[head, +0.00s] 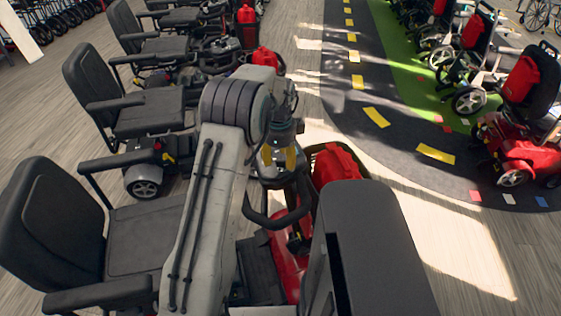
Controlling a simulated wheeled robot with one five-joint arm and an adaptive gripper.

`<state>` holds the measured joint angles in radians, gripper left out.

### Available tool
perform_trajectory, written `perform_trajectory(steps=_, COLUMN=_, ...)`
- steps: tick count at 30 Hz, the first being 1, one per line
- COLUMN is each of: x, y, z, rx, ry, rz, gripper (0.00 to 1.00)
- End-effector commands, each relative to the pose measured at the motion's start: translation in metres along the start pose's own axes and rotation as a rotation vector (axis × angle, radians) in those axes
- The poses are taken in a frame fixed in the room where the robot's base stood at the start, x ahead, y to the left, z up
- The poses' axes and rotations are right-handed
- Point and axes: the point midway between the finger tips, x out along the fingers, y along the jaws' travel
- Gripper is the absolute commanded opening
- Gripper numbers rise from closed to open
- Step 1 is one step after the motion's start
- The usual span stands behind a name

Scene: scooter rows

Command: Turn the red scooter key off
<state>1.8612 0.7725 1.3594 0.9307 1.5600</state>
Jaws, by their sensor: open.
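The red scooter (290,270) stands below and just right of my arm, with its black handlebar (250,212) and tiller rising toward my gripper. My gripper (278,158), with yellow finger pads, is open and empty, pointing down over the top of the tiller. I cannot tell whether it touches the console. The key and its switch are not visible; my gripper and arm cover that part of the scooter.
A basket with a red bag (337,163) sits just right of my gripper. Scooters with black seats (45,225) line the left. A dark track (350,85) with yellow dashes runs beyond. Another red scooter (510,150) stands far right. Open floor (455,255) lies at lower right.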

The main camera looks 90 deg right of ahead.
Motion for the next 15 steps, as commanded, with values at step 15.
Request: perform_trajectory(steps=15, x=0.018, y=0.0, z=0.0, rx=-0.001, ry=0.0, rz=0.001, gripper=0.5)
